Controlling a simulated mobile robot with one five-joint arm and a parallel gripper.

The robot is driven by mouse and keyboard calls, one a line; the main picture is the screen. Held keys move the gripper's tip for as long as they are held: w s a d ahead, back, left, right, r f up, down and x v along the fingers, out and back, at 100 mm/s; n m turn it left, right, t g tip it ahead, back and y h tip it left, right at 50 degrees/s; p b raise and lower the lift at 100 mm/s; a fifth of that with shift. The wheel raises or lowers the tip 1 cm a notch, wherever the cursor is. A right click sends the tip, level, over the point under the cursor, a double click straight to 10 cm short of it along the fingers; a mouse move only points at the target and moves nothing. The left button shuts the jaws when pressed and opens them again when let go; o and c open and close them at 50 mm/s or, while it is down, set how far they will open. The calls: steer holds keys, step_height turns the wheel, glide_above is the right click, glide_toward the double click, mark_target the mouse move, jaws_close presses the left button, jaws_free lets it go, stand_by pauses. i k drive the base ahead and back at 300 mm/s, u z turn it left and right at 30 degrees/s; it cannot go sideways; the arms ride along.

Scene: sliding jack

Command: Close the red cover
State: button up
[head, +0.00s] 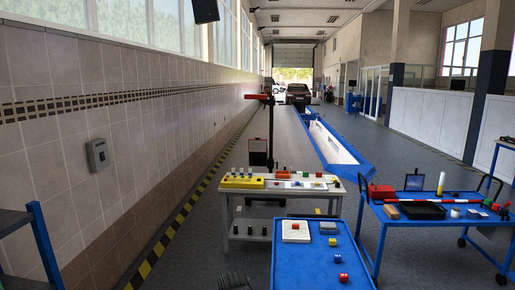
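No red cover can be told for certain at this size. A red box-like thing (382,192) sits at the left back of the right blue table (418,228). A small red piece (283,174) lies on the white table (254,214). A red bar (257,97) tops a dark post behind that table. Whether any of these is a lid, open or shut, is too small to see. My gripper is not in view.
A blue table (302,262) in front bears a white square plate (296,231) and small red and blue blocks. The right table also holds a black tray (422,210) and a screen (414,183). A tiled wall (60,130) bounds the left; grey floor (180,262) lies clear beside it.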

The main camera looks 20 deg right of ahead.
mark_target(255, 146)
steer(key=u, duration=0.4)
steer(key=i, duration=4.05)
steer(key=z, duration=0.95)
steer(key=i, duration=5.25)
steer(key=z, duration=0.05)
